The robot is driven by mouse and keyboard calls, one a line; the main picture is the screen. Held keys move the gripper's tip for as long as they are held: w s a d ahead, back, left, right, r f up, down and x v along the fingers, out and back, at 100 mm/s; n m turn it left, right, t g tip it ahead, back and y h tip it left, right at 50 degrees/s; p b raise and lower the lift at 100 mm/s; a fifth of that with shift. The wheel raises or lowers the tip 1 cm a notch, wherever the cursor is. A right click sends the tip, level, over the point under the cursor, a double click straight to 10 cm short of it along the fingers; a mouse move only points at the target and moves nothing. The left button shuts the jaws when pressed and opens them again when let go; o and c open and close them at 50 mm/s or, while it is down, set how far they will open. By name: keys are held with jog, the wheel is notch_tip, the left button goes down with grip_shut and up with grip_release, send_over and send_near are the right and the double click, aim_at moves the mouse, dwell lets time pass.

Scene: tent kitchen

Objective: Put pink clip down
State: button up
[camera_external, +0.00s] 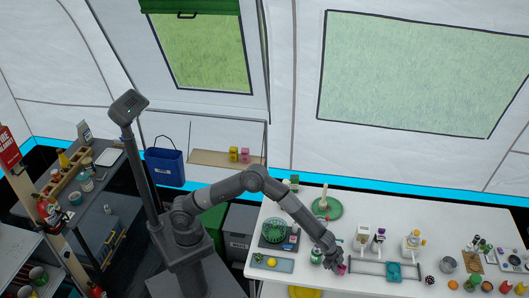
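My arm reaches down over the white table from the left. My gripper (337,265) is low over the table's front part, left of the white rack. A small pink thing, which looks like the pink clip (342,269), is at its fingertips, and the gripper appears shut on it. The fingers are small and dark here, and part of the clip is hidden. I cannot tell whether the clip touches the tabletop.
A green-and-white jar (316,256) stands close left of my gripper. A white rack (368,268) with a teal block (393,271) is just right. Dispensers (377,241) stand behind it. A green basket (273,230) and tray (271,263) are left. Bare tabletop (450,219) shows at the back.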

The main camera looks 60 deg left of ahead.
jog(key=shift+r, duration=0.6)
jog(key=v, duration=1.1)
jog(key=s+a+r+n+t+y, duration=0.1)
jog(key=a+r+n, duration=0.1)
jog(key=a+r, duration=0.65)
jog(key=a+r+n+y, duration=0.1)
jog(key=a+r+n, duration=0.15)
jog(key=a, duration=1.15)
jog(key=s+a+r+n+t+y, duration=0.1)
jog(key=a+r+n, duration=0.1)
jog(key=a+r, duration=0.65)
jog(key=s+a+f+n, duration=0.1)
jog(key=s+a+n, duration=0.2)
jog(key=s+a, duration=0.6)
jog(key=s+a+f+n, duration=0.1)
jog(key=s+a+n, duration=0.3)
jog(key=s+a, duration=0.6)
jog(key=a, duration=0.4)
jog(key=shift+a+f+y, duration=0.15)
jog(key=shift+a+y, duration=0.1)
jog(key=shift+y, duration=0.05)
jog(key=shift+s, duration=0.1)
